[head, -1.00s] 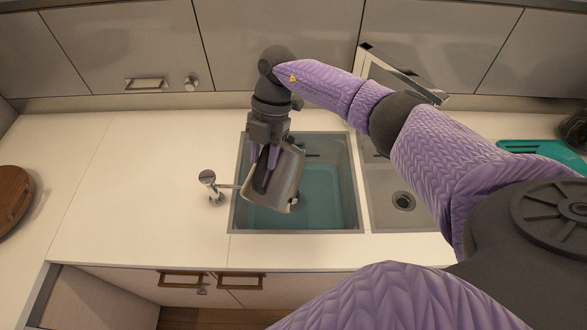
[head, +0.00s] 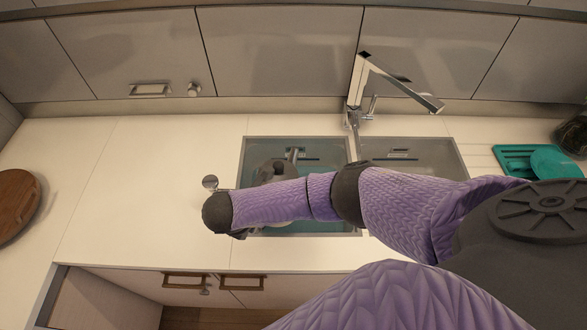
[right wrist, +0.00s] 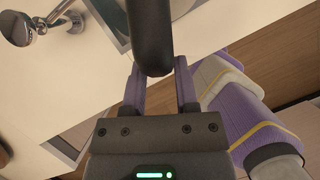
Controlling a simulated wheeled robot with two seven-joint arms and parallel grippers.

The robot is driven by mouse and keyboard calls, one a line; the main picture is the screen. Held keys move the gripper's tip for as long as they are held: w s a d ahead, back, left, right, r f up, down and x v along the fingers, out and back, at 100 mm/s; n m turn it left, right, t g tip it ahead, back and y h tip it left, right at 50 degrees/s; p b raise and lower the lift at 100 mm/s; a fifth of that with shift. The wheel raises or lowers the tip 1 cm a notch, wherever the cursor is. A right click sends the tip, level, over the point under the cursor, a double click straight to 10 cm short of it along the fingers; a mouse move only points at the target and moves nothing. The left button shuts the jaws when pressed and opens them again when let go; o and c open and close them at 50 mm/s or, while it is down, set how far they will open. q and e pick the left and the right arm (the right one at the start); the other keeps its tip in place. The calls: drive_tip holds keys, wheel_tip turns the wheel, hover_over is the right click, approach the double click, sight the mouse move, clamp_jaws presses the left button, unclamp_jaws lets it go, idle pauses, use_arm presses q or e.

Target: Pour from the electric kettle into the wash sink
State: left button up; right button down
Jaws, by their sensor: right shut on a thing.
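The electric kettle (head: 272,170) is over the left basin in the head view. My right forearm hides most of it, so its tilt and spout cannot be told. In the right wrist view my right gripper (right wrist: 160,68) is shut on the kettle's dark handle (right wrist: 151,30). In the head view the right gripper is hidden behind my arm. The wash sink (head: 335,150) is set in the white counter, with teal showing in its left basin. No stream of liquid is visible. My left gripper is not in view.
A chrome tap (head: 358,90) stands behind the basins. A small chrome fitting (head: 210,182) is left of the sink. A teal rack (head: 515,160) lies at the right, a round wooden board (head: 15,205) at the far left.

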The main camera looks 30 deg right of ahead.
drive_tip(key=shift+t+h, duration=0.5)
drive_tip(key=shift+h, duration=0.3)
wheel_tip(320, 180, down, 4)
drive_tip(key=b, duration=0.3)
drive_tip(key=shift+w+d, duration=0.1)
drive_tip(key=shift+d, duration=0.05)
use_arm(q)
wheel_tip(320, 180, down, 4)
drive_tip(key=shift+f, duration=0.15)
use_arm(e)
drive_tip(key=shift+r, duration=0.2)
wheel_tip(320, 180, up, 3)
drive_tip(key=p, duration=0.2)
drive_tip(key=shift+p, duration=0.4)
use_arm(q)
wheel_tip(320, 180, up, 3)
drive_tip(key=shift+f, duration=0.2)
